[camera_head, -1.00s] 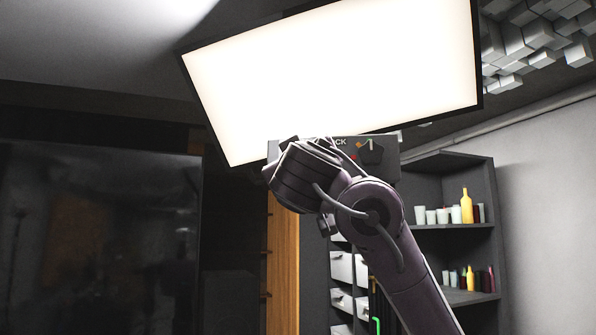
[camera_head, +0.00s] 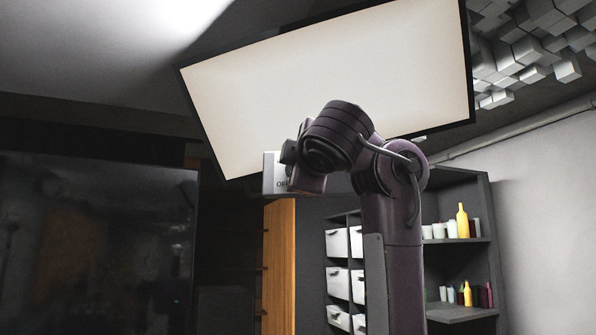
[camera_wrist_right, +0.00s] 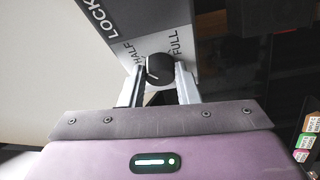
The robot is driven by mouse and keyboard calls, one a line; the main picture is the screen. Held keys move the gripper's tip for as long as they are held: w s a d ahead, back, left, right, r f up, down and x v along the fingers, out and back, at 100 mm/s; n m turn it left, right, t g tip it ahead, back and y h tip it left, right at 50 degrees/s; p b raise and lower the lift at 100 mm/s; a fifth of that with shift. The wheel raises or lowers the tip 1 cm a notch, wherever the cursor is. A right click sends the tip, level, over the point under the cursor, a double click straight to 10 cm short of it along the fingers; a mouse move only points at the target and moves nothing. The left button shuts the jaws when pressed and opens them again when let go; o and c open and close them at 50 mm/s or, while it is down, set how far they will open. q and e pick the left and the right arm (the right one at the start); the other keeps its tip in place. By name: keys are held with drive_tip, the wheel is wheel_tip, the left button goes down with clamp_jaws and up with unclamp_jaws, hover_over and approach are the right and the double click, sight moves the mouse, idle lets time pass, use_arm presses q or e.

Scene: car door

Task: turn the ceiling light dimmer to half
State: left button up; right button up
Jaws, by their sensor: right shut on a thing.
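The ceiling light (camera_head: 330,75) is a large tilted panel, lit a soft cream. Its control box (camera_head: 273,172) hangs at the lower edge, mostly hidden behind my right arm, with part of an "OFF" label showing. In the right wrist view the panel carries the words LOCK, HALF and FULL. The black dimmer knob (camera_wrist_right: 159,70) sits between my right gripper's fingers (camera_wrist_right: 160,80), which are shut on it. A pale line shows on the knob, but I cannot tell exactly which label it points to. In the head view the right fingertips are hidden by my wrist. My left gripper is out of view.
A dark shelf (camera_head: 462,178) with cups and bottles stands at the right, with white drawers (camera_head: 338,280) beside it. A wooden panel (camera_head: 279,265) stands below the light. A large dark glossy surface (camera_head: 95,245) fills the left. Grey blocks (camera_head: 530,50) cover the upper right ceiling.

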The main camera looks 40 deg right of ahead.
drive_tip(key=shift+n+g+y, duration=0.3)
drive_tip(key=shift+n, duration=0.7)
drive_tip(key=o, duration=1)
drive_tip(key=b+v, duration=0.4)
drive_tip(key=v, duration=0.3)
drive_tip(key=shift+s+a+r+b, duration=0.1)
drive_tip(key=shift+s+a+b, duration=0.05)
drive_tip(key=shift+s+b, duration=0.2)
